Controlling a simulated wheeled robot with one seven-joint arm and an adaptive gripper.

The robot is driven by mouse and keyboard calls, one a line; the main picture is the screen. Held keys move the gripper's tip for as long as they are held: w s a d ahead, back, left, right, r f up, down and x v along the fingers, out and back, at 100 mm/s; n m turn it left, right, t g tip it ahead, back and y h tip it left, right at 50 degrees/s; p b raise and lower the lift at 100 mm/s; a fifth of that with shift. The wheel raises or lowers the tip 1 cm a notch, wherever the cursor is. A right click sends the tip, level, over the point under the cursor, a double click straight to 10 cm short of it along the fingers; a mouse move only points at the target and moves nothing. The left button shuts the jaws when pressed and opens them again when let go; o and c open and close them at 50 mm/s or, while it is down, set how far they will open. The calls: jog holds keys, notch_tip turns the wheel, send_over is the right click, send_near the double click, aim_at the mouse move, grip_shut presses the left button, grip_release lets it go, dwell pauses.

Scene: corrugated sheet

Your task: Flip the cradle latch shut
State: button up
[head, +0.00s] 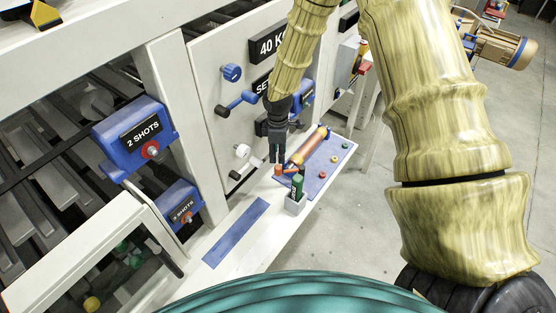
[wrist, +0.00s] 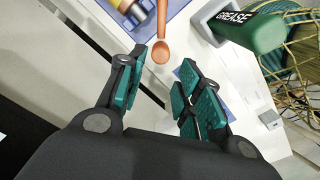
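My gripper (head: 278,157) points down over the near end of the blue mat on the white shelf. In the wrist view its two teal-padded fingers (wrist: 160,72) are apart with nothing between them. An orange lever with a round knob (wrist: 162,50) lies just beyond the fingertips, roughly in line with the gap; it looks like the cradle latch. Its knob also shows below the gripper in the head view (head: 278,170). An orange cylinder with yellow bands (head: 308,146) lies at a slant on the mat beside it. I cannot tell the latch's exact angle, and the cradle is hardly visible.
A green grease tube (wrist: 252,32) stands in a grey holder (head: 295,206), close to the gripper's right. Small coloured knobs (head: 334,159) sit on the blue mat (head: 316,181). A white panel with blue handles (head: 232,73) rises behind. The shelf's near part is clear around a blue strip (head: 236,232).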

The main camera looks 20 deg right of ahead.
jog(key=shift+r, duration=1.75)
jog(key=shift+f, duration=0.1)
jog(key=c, duration=0.6)
jog(key=shift+s+d+f+n+b, duration=0.15)
jog(key=shift+n+b, duration=0.2)
jog(key=shift+n, duration=0.35)
grip_shut()
jog(key=s+n+t+b, duration=0.1)
jog(key=s+n+b, duration=0.3)
jog(key=n, duration=0.7)
jog(key=s+n+t+b, duration=0.2)
jog(key=s+n+b, duration=0.15)
jog(key=n, duration=0.75)
jog(key=b+x, duration=0.1)
jog(key=x, duration=0.9)
jog(key=shift+f+n, duration=0.3)
jog(key=shift+f, duration=0.05)
